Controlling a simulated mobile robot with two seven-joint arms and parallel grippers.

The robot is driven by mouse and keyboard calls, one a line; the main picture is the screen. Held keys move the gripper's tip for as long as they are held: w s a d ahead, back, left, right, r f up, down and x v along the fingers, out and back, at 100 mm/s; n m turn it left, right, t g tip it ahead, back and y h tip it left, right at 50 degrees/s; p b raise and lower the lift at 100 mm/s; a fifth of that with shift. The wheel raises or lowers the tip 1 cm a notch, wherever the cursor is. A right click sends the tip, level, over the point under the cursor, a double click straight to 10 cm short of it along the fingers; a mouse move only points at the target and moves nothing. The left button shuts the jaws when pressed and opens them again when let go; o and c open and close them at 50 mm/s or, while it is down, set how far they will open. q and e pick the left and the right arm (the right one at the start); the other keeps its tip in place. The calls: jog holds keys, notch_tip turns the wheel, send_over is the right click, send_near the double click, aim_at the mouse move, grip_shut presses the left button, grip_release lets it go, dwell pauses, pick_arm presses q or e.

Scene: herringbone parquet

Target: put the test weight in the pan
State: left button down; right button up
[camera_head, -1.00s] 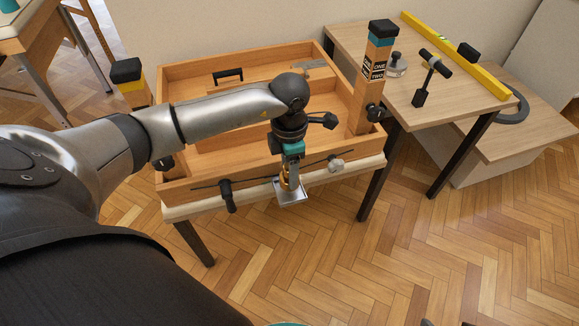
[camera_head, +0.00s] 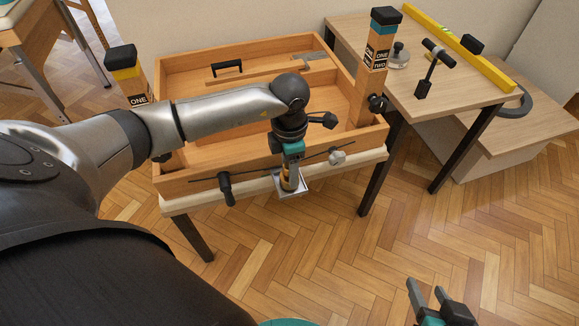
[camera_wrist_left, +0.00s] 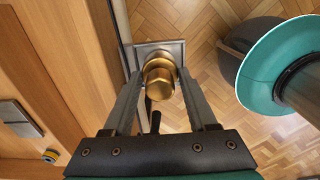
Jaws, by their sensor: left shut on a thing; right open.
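The brass test weight (camera_wrist_left: 158,82) is between the fingers of my left gripper (camera_wrist_left: 160,98) in the left wrist view. My left gripper (camera_head: 291,172) is shut on it, in front of the wooden tray's near wall in the head view; the fingers partly hide the weight. A square silver pan (camera_head: 301,186) lies under the weight; it also shows in the left wrist view (camera_wrist_left: 176,46). I cannot tell whether the weight touches the pan. My right gripper (camera_head: 427,293) is open and empty at the lower right, above the floor.
The wooden tray (camera_head: 172,184) has upright posts at its left (camera_head: 128,72) and right (camera_head: 372,62). Clamp handles (camera_head: 226,188) stick out in front. The right table (camera_head: 455,92) carries a silver knobbed disc (camera_head: 398,56), a black clamp (camera_head: 432,68) and a yellow level (camera_head: 462,47). Parquet in front is clear.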

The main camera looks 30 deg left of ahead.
pick_arm(q)
jog(key=shift+f, duration=0.3)
grip_release()
dwell(0.6)
